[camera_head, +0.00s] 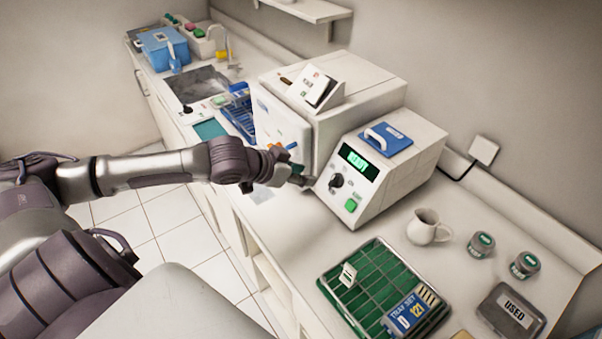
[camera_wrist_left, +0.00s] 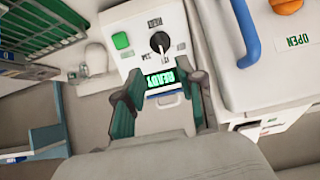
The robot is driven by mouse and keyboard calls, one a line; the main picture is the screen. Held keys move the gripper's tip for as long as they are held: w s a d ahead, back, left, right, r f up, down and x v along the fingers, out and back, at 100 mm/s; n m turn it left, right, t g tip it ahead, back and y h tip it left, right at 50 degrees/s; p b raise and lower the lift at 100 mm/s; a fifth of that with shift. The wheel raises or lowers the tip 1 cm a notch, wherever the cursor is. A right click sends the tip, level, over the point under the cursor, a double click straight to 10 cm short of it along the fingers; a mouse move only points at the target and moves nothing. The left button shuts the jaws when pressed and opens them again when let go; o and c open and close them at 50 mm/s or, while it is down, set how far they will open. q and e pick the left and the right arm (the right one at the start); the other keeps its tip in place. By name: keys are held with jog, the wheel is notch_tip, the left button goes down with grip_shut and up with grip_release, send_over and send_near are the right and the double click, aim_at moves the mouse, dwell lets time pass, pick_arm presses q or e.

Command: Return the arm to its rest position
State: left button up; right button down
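My left arm (camera_head: 140,168) comes in from the left and stretches over the floor to the counter. My left gripper (camera_head: 298,178) is at the counter's front edge, beside the white control unit with the green display (camera_head: 360,162). In the left wrist view my left gripper (camera_wrist_left: 164,90) has its two dark green fingers spread apart with nothing between them. Beyond them are the unit's display reading READY (camera_wrist_left: 166,78), a black knob (camera_wrist_left: 160,42) and a green button (camera_wrist_left: 121,41). I cannot tell whether a fingertip touches the unit. My right gripper is not in view.
A white box-shaped device with a door (camera_head: 283,130) stands close behind the gripper. To the right are a green rack tray (camera_head: 330,290), a white mug (camera_head: 424,232), two small jars and a USED box (camera_head: 510,312). Free tiled floor (camera_head: 160,215) lies under the arm.

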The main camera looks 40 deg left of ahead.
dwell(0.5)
pick_arm(q)
jog(key=s+d+f+g, duration=0.2)
jog(key=s+d+f, duration=0.8)
jog(key=s+d, duration=0.1)
jog(key=s+f+n+g+y, duration=0.2)
jog(key=s+f+g+y, duration=0.15)
jog(key=s, duration=0.95)
notch_tip(320, 180, down, 27)
jog(key=g+b, duration=0.2)
jog(key=b, duration=0.1)
jog(key=s+a+f+g+b, duration=0.1)
jog(key=s+a+f+b, duration=0.1)
jog(key=s+f, duration=1.6)
notch_tip(320, 180, down, 3)
jog(key=shift+a+m+b, duration=0.15)
jog(key=shift+m+b, duration=0.15)
jog(key=shift+b, duration=0.2)
